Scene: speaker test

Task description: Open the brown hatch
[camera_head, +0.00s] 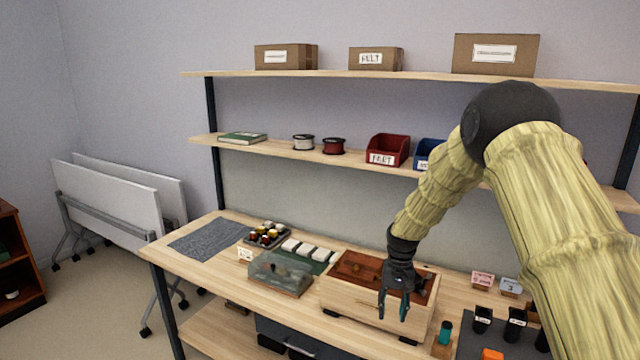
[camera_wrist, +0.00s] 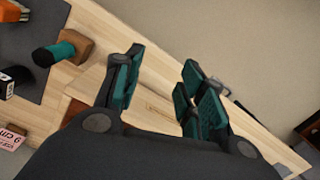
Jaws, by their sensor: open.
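A pale wooden box (camera_head: 365,318) stands on the workbench. The brown hatch (camera_head: 355,268) is the reddish-brown panel on its top, and it appears to lie flat. A small darker piece shows on the panel, too small to make out. My gripper (camera_head: 394,312) hangs fingers down at the right part of the box, in front of the hatch, and hides some of it. In the wrist view my gripper (camera_wrist: 163,62) has its teal-padded fingers apart, with nothing between them. Contact with the box cannot be told. A strip of brown (camera_wrist: 88,84) shows beside one finger there.
A clear-covered case (camera_head: 280,273) stands left of the box. A teal-topped object (camera_head: 445,332) stands close on the right, also in the wrist view (camera_wrist: 55,52). Black cups (camera_head: 482,320) stand farther right. A shelf (camera_head: 290,150) with bins runs above the bench.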

